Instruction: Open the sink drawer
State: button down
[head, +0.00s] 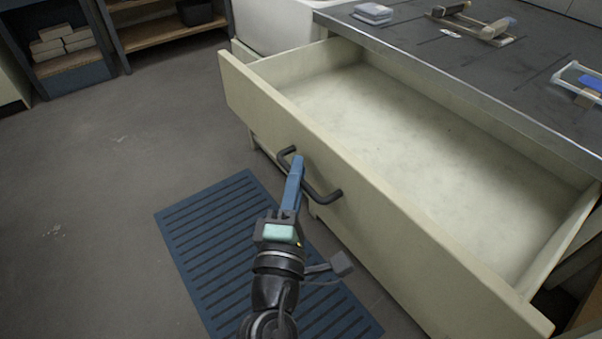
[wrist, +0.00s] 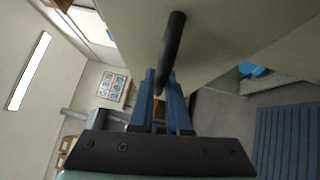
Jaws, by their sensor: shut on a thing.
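The sink drawer (head: 370,195) is a wide cream drawer, pulled well out from under the dark worktop in the head view. Its pale inside (head: 400,130) shows and looks empty. A dark bar handle (head: 325,196) is on its front. My gripper (head: 297,165) has blue fingers and is at the handle, near its middle. In the wrist view my gripper (wrist: 160,85) has its two fingers on either side of the dark handle (wrist: 172,50), shut on it. The drawer front also fills the upper right of the wrist view (wrist: 225,35).
A blue slatted mat (head: 205,230) lies on the grey floor below the drawer. The worktop (head: 440,65) carries a few small items and a tool rack. A white sink (head: 270,25) stands behind the drawer's left end. Open floor (head: 90,200) lies to the left.

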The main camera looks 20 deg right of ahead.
dwell(0.3)
jog(key=c, duration=0.9)
grip_release()
jog(key=shift+b+v, duration=1.2)
jog(key=shift+v, duration=5.35)
